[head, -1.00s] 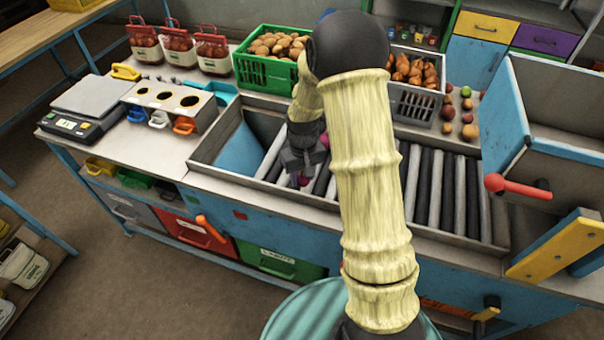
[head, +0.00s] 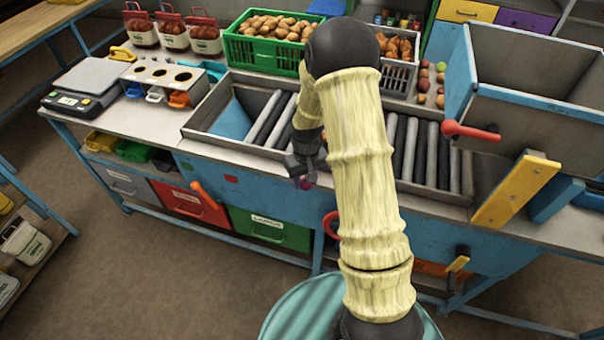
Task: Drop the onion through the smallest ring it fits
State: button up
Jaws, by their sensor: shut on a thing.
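My gripper (head: 304,178) is shut on a small purple-red onion (head: 304,184), just in front of the near edge of the roller tray. Only a little of the onion shows below the fingers. The ring gauge (head: 152,82) is a pale box with several round holes of different sizes in its top, on the bench to the left. Blue, white and orange trays (head: 179,99) sit under its holes. My gripper is well to the right of the gauge and nearer to me.
The roller tray (head: 205,112) has raised walls. A scale (head: 91,76) stands left of the gauge. A green crate of potatoes (head: 238,48) and netted sacks (head: 172,34) stand behind. A blue hopper with a red handle (head: 470,131) rises at right. Labelled drawers (head: 268,230) lie below.

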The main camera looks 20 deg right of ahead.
jog(key=shift+m, duration=0.6)
jog(key=d+f, duration=0.1)
jog(key=f, duration=0.2)
jog(key=s+d+f, duration=0.1)
jog(key=d+f, duration=0.1)
jog(key=f, duration=0.1)
jog(key=s+d+f, duration=0.1)
jog(key=d+f, duration=0.1)
jog(key=f, duration=0.1)
jog(key=shift+s+f, duration=0.1)
jog(key=shift+s, duration=0.15)
jog(key=shift+a, duration=0.1)
